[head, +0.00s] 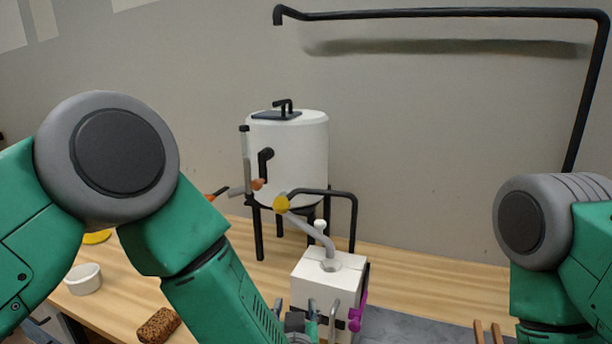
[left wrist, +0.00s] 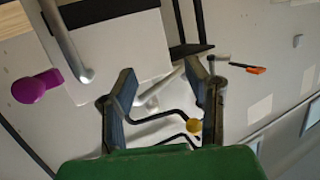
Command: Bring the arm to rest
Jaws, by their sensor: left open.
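My left arm, green with grey joints, comes in from the left in the head view and reaches down to the bottom middle. My left gripper (head: 312,325) is partly cut off there, in front of the white box (head: 312,272). In the left wrist view the two dark fingers of my left gripper (left wrist: 160,72) stand apart with nothing held between them. The white box and a magenta knob (left wrist: 36,86) lie beyond and beside the fingers. I cannot tell whether a finger touches the box. My right arm shows at the right edge; its gripper is out of view.
A white tank (head: 300,150) on black legs stands behind the box. A yellow-ended lever (head: 281,204) and black pipe (head: 354,220) rise near it.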

